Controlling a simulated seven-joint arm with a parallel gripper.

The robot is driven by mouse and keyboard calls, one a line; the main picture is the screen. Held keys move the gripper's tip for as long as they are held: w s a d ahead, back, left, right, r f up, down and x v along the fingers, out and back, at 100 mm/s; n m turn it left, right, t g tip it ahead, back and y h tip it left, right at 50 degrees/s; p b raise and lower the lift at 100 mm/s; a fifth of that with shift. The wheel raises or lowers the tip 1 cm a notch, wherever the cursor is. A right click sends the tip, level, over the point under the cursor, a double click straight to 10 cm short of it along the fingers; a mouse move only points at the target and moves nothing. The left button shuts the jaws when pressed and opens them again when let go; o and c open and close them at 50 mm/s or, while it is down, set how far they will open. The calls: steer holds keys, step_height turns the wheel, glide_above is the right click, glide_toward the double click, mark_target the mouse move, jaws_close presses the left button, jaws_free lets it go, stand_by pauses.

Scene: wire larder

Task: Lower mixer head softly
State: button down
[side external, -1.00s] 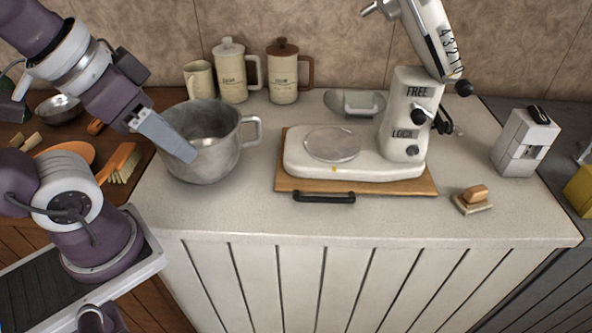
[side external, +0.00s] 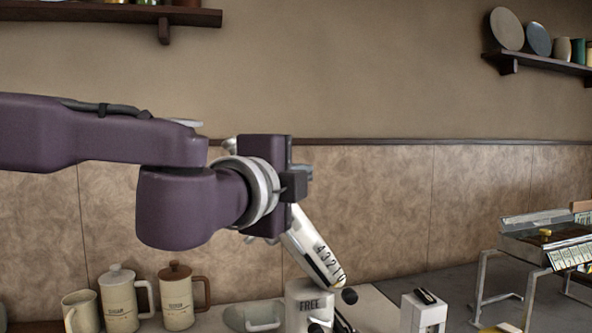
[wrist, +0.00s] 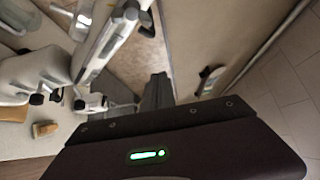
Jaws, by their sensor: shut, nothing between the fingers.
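The white mixer head (side external: 312,252) is tilted up, its numbered side showing in the side external view. Its upper end is hidden behind my wrist. The mixer stand (side external: 303,297), marked FREE, is cut off at the bottom of that view. In the wrist view the head (wrist: 107,47) runs slantwise at upper left, with a dark knob at its side. My gripper (wrist: 157,92) is shut and empty, to the right of the head in that view, with a gap visible between them. In the side external view its fingers are not clearly seen.
A pitcher (side external: 80,312), a cream canister (side external: 118,300) and a brown-lidded canister (side external: 177,298) stand at lower left. A grey dish (side external: 252,316) is near the stand. A small white device (side external: 422,312) is at right. A wooden block (wrist: 45,129) shows in the wrist view.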

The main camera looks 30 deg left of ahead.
steer(key=w+a, duration=0.4)
steer(key=w, duration=0.4)
steer(key=shift+a, duration=0.35)
steer(key=shift+a, duration=0.15)
